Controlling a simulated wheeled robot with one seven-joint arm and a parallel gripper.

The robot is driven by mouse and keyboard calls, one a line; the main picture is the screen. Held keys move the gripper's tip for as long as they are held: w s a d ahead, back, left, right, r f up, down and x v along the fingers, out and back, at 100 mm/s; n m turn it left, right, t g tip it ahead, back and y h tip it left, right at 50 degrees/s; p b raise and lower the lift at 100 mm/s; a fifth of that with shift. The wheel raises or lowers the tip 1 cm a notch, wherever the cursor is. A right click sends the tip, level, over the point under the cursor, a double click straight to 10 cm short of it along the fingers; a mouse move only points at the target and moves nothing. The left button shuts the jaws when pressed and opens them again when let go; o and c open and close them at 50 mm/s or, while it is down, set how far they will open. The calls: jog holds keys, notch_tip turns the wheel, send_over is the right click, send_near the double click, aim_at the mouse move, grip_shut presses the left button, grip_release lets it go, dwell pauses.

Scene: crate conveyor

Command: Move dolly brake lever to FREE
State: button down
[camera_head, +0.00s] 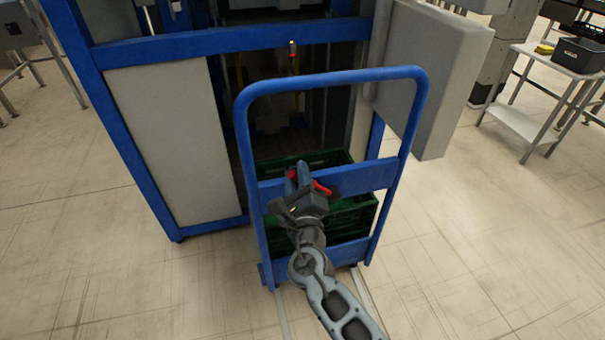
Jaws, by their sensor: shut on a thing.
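The blue dolly (418,110) stands in front of the machine opening, its tall handle frame towards me. The red brake lever (322,188) shows beside my gripper (305,178), at the dolly's upper crossbar (367,178). My gripper is shut on the lever, and its fingers and body hide much of it. I cannot read any FREE marking from here. A green crate (355,215) sits on the dolly behind the crossbars.
The blue-framed machine (200,45) with pale panels stands right behind the dolly. A grey box (435,75) juts out at its right. A metal table (525,120) holding a black bin (580,55) stands at the far right. The floor at both sides is clear.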

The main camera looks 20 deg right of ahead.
jog(key=shift+a+f, duration=0.15)
jog(key=shift+f, duration=0.05)
dwell(0.3)
jog(key=c, duration=1)
grip_release()
